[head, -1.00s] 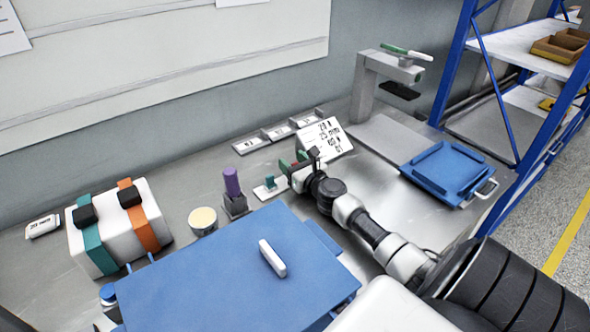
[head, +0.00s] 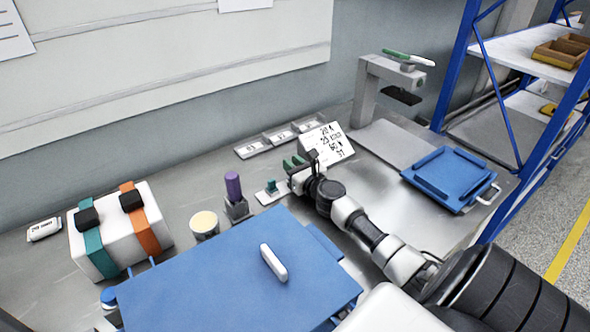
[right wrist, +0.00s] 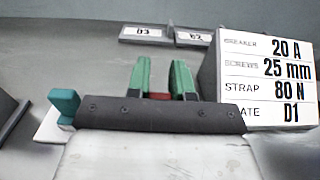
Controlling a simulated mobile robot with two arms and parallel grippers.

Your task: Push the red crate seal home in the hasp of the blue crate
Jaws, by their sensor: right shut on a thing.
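My right gripper (head: 295,162) is above the steel bench behind the large blue crate (head: 205,275), in front of a white card. In the right wrist view, its green fingertips (right wrist: 161,82) are shut on a small red piece, the red crate seal (right wrist: 160,96); only a sliver of it shows. The crate has a flat blue top with a white bar (head: 273,262) on it. I cannot make out its hasp. The seal is apart from the crate. My left gripper is not in view.
A white card (head: 327,143) stands just behind the right gripper. A teal-topped piece on a white plate (head: 268,193), a purple cylinder (head: 233,186) and a cream-topped cup (head: 204,222) line the crate's back edge. A blue tray (head: 448,180) lies right; bare bench lies between.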

